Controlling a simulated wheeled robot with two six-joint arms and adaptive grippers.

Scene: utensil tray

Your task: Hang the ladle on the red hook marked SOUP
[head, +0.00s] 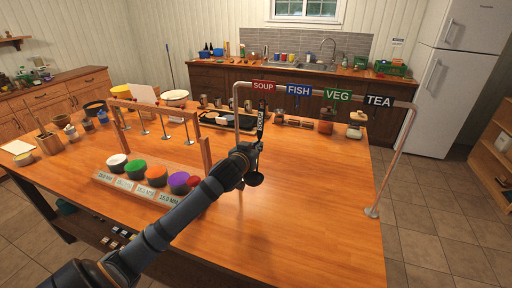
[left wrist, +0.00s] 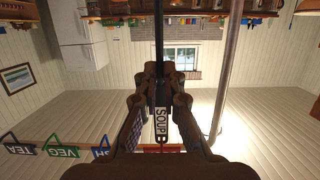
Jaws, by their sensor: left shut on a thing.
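The ladle (head: 261,122) is dark, with a white SOUP label on its handle, and hangs nearly upright with its bowl (head: 255,180) low. My left gripper (head: 250,152) is shut on the handle below the label. The left wrist view, upside down, shows the handle label (left wrist: 161,122) between the fingers (left wrist: 160,72). The red SOUP sign (head: 263,86) is on the rail just above the handle's top. A bit of red (left wrist: 158,149) shows close to the handle's end; whether they touch I cannot tell. My right gripper is not in view.
The metal rail (head: 397,160) also carries blue FISH (head: 299,91), green VEG (head: 338,96) and black TEA (head: 380,100) signs. A wooden frame (head: 205,152) and a rack of coloured pots (head: 156,175) stand left of the ladle. The front right tabletop (head: 310,220) is clear.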

